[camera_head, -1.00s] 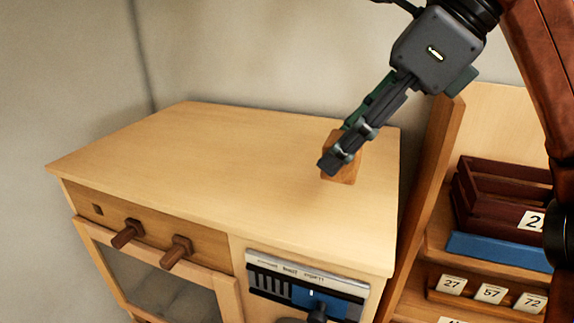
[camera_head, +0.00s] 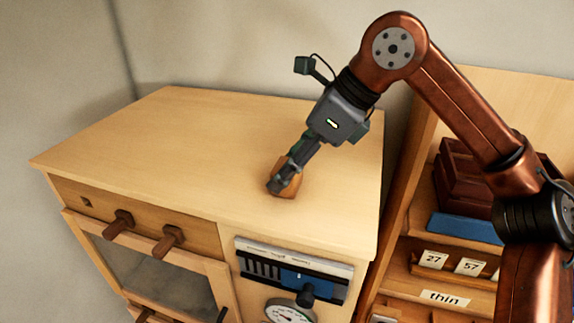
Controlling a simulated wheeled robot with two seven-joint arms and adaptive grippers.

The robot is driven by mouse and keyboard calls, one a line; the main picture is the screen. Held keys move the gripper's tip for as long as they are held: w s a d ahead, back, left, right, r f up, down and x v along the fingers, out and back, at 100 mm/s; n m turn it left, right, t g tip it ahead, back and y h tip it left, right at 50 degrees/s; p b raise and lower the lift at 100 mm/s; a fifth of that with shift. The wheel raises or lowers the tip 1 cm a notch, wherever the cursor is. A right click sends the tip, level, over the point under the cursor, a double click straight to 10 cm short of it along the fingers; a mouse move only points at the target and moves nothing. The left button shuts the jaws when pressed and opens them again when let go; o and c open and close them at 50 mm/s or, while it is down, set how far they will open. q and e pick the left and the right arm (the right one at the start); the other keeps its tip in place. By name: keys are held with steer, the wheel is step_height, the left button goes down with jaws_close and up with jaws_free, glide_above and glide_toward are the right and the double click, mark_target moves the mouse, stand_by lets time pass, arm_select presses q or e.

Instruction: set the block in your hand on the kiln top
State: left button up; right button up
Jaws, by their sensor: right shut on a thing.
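My right gripper (camera_head: 283,183) reaches in from the right and points down and to the left. It is shut on a small orange-brown wooden block (camera_head: 290,188), partly hidden behind the fingers. The block is at the right part of the kiln top (camera_head: 190,140), a pale wooden surface. The block's lower end looks very close to the surface; I cannot tell whether it touches. My left gripper is not in view.
The kiln top is otherwise bare, with wide free room to the left. Its front has brown knobs (camera_head: 168,241), a dark slider panel (camera_head: 292,275) and a dial (camera_head: 285,313). A shelf at right holds a dark red crate (camera_head: 462,180), a blue item (camera_head: 465,227) and number cards (camera_head: 434,258).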

steer(key=shift+a+f, duration=0.1)
steer(key=shift+a, duration=0.05)
steer(key=o, duration=1.2)
steer(key=shift+c, duration=0.2)
steer(key=shift+r, duration=0.3)
steer(key=b+v, duration=0.1)
steer(key=v, duration=1)
steer(key=shift+d+r, duration=0.25)
steer(key=shift+d, duration=0.1)
steer(key=shift+s, duration=0.1)
